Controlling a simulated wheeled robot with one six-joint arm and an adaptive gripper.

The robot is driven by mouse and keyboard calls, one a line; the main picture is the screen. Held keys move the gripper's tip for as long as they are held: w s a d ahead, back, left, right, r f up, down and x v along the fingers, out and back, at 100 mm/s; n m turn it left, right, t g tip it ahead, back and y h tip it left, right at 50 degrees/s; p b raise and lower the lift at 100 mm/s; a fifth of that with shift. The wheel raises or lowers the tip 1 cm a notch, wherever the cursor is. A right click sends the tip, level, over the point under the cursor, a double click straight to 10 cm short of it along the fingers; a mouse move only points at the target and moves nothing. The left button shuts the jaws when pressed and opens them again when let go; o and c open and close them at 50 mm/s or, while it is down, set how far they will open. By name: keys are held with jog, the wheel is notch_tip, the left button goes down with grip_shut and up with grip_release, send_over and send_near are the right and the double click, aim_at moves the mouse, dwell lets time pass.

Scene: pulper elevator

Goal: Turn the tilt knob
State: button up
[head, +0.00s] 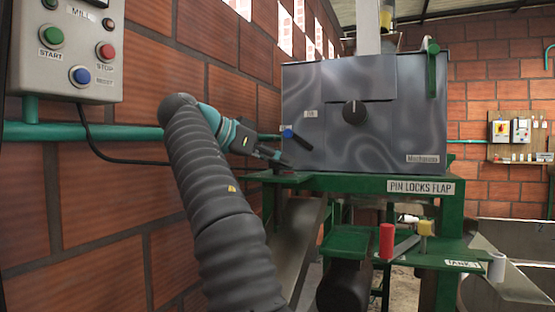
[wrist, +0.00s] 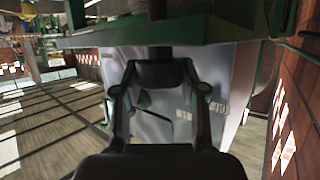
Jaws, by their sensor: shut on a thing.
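A grey metal box (head: 340,145) stands on a green frame. A small label (head: 311,113), too small to read surely, is on its left front. A round black knob (head: 355,112) sits farther right, apart from my gripper. My gripper (head: 283,160) is at the box's lower left, close beneath the blue end. In the wrist view its fingers (wrist: 160,72) close on something dark, probably part of the tilt knob; the fingers hide most of it.
The green frame (head: 420,183) with a "PIN LOCKS FLAP" sign lies under the box. A brick wall (head: 130,190) with a teal pipe (head: 60,132) runs close on the left. A MILL button panel (head: 70,50) hangs there. A red cylinder (head: 386,241) stands on a lower green shelf.

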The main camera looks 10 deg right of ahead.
jog(key=o, duration=1.1)
jog(key=shift+f, duration=0.15)
jog(key=shift+o, duration=0.2)
jog(key=shift+n+t+y, duration=0.3)
jog(key=shift+n+t, duration=0.3)
